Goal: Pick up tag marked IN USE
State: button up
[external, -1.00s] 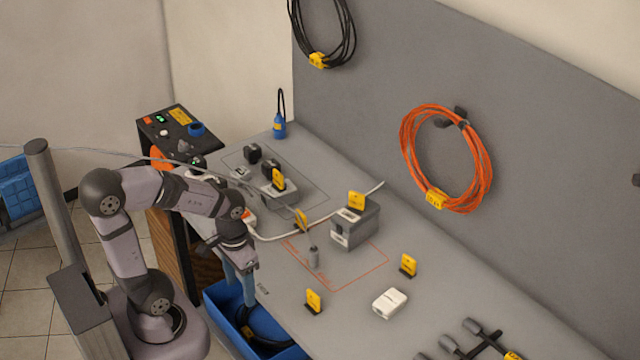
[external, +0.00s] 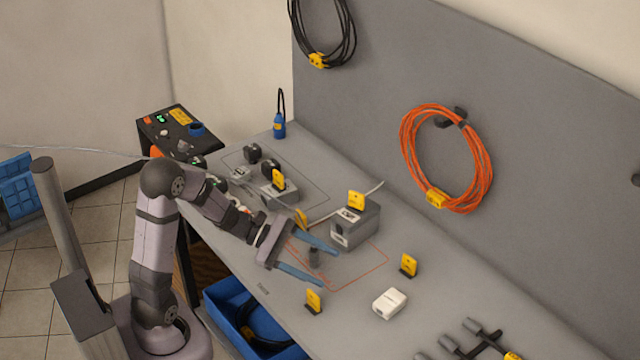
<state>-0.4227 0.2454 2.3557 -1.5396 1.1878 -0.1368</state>
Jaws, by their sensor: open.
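Several yellow tags stand on the bench, and their print is too small for me to tell which reads IN USE. One tag (external: 313,299) is near the front edge, another (external: 409,264) is right of the orange outline. One tag (external: 356,200) is on the grey box, one (external: 279,179) is by the devices at the back left. Another tag (external: 301,217) is partly behind my arm. My gripper (external: 329,268) is open and empty, its blue fingers spread over the outlined area.
A grey box (external: 366,227) stands close beyond the upper finger. A white box (external: 390,303) lies to the right. Dark-headed tools (external: 473,327) lie at the lower right. A blue bin (external: 222,305) is below the front edge. An orange cable coil (external: 408,150) hangs on the panel.

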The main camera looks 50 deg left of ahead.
jog(key=w+a+n+t+y+b, duration=0.1)
jog(key=w+a+n+t+y, duration=0.1)
jog(key=w+a+n+t, duration=0.4)
jog(key=w+a+n+t+y, duration=0.2)
jog(key=a+n, duration=0.1)
jog(key=a, duration=0.4)
jog(key=n+t+y+b, duration=0.1)
jog(key=n+t+y, duration=0.1)
jog(key=n+y, duration=0.5)
send_over(300, 216)
jog(key=s, duration=0.3)
notch_tip(300, 216, down, 2)
notch_tip(300, 216, down, 7)
jog(key=shift+a+r, duration=0.1)
jog(key=shift+w+r+p, duration=0.1)
jog(key=shift+w+p, duration=1.3)
jog(key=shift+w, duration=2.35)
jog(key=shift+c, duration=0.6)
jog(key=c, duration=1)
